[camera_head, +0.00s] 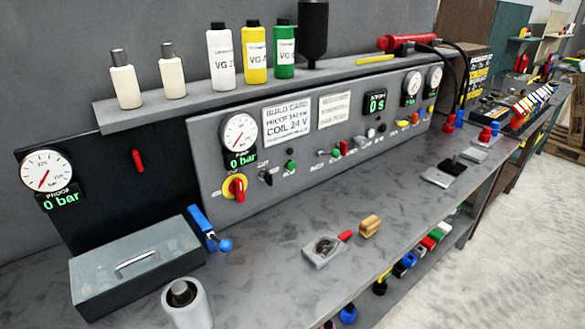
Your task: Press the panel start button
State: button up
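The grey control panel (215,150) stands upright along the back of the bench. A green button (291,165) sits low on its left half, right of a black selector switch (267,177). A second green round element (335,153) sits farther right, beside a red part (345,147). The small labels are too blurred to tell which one is the start button. A red rotary switch on a yellow plate (235,188) is at the panel's left. The timer display (376,103) reads 0 s. My gripper is not in view.
A shelf (190,93) with several bottles juts out above the panel. The bench directly before the panel is mostly clear.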

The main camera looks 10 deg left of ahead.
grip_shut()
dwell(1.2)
